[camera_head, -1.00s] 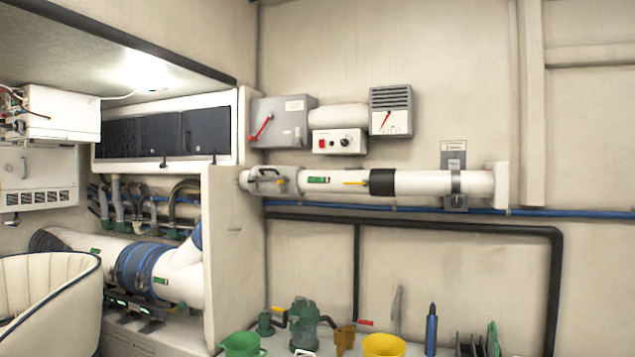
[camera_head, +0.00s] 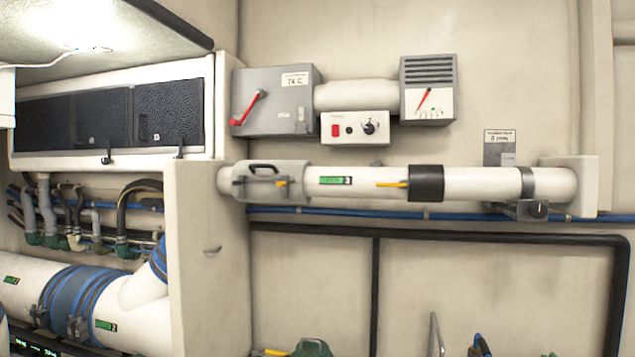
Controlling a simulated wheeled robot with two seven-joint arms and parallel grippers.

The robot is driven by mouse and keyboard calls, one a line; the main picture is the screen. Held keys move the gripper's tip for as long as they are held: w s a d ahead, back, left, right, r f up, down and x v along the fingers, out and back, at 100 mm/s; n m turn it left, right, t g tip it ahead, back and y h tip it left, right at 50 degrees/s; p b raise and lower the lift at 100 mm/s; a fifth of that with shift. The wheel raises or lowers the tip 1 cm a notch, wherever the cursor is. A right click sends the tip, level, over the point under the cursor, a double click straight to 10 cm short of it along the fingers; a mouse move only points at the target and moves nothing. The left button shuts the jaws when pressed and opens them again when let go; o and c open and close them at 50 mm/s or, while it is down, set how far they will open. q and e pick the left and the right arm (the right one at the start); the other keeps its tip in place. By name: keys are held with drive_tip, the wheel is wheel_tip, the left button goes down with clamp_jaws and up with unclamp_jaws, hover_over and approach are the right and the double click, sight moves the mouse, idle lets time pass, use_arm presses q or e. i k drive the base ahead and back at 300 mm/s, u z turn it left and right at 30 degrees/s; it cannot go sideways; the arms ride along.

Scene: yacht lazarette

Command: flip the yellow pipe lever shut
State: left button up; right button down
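A white horizontal pipe (camera_head: 460,183) runs along the back wall at mid height. A yellow lever (camera_head: 392,185) lies flat along it, pointing left from a black collar (camera_head: 426,183). A second, smaller yellow piece (camera_head: 282,183) sits on the grey bracket (camera_head: 262,180) at the pipe's left end. I cannot tell which of the two the task means, nor whether either is open or shut. Neither of my grippers shows in the head view.
A grey box with a red lever (camera_head: 248,108), a white control box (camera_head: 354,128) and a gauge (camera_head: 428,90) hang above the pipe. A white partition (camera_head: 205,250) stands at left. A black pipe (camera_head: 440,235) runs below. The air before the pipe is clear.

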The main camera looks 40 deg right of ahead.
sight(403, 184)
drive_tip(key=z, duration=0.45)
drive_tip(key=i, duration=1.05)
drive_tip(key=z, duration=1.25)
drive_tip(key=i, duration=0.3)
drive_tip(key=z, duration=0.35)
